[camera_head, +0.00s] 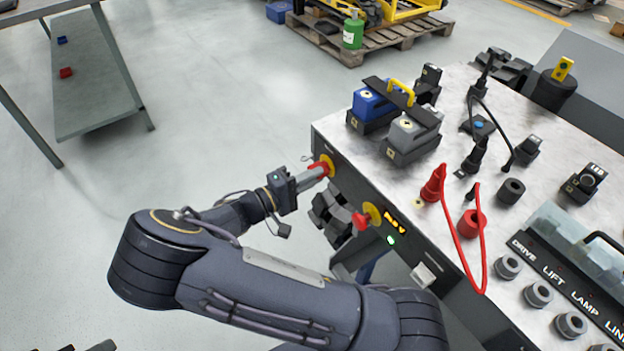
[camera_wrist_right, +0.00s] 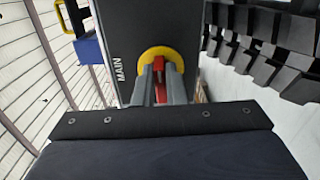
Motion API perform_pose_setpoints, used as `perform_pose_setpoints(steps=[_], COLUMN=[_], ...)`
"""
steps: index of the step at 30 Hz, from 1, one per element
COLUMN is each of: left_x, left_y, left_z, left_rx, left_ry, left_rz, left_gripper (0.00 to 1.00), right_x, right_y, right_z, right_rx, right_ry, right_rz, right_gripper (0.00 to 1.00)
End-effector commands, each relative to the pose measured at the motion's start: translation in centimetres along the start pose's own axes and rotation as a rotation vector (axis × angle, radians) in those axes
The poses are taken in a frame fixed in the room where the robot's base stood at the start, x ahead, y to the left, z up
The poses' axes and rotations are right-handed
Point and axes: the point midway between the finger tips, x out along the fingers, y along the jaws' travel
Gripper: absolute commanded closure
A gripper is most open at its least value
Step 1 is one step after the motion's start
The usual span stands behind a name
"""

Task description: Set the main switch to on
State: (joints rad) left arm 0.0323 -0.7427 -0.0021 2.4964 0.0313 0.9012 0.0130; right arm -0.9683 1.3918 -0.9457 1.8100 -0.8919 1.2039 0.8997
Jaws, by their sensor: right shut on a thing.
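The main switch is a red handle on a yellow round plate (camera_head: 327,161) on the bench's front panel, near its left corner. In the right wrist view the yellow plate (camera_wrist_right: 149,55) has the word MAIN beside it. My right gripper (camera_head: 319,171) is shut on the red handle (camera_wrist_right: 160,80), one finger on each side. The fingers hide part of the handle, and I cannot read any on or off mark. My left gripper is not in view.
Battery-like blocks (camera_head: 410,138), cables and plugs crowd the bench top.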

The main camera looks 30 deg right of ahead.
Motion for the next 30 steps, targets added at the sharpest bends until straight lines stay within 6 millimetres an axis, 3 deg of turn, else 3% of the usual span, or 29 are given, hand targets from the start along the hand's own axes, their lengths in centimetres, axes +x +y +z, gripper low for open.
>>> perform_pose_setpoints(steps=[18,19,24,30], left_x=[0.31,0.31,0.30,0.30], left_y=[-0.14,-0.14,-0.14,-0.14], left_z=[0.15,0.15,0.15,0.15], left_rx=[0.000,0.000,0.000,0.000], left_ry=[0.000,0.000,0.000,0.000], left_rz=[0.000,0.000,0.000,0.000], left_gripper=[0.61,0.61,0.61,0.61], right_x=[-0.05,-0.05,-0.04,-0.02], right_y=[-0.17,-0.18,-0.14,-0.10], right_z=[0.06,0.06,0.04,0.02], right_rx=[0.044,0.043,0.043,0.044], right_ry=[-0.001,-0.001,0.000,0.000], right_rz=[-0.003,-0.003,-0.002,-0.001], right_gripper=[1.00,0.88,0.67,0.67])
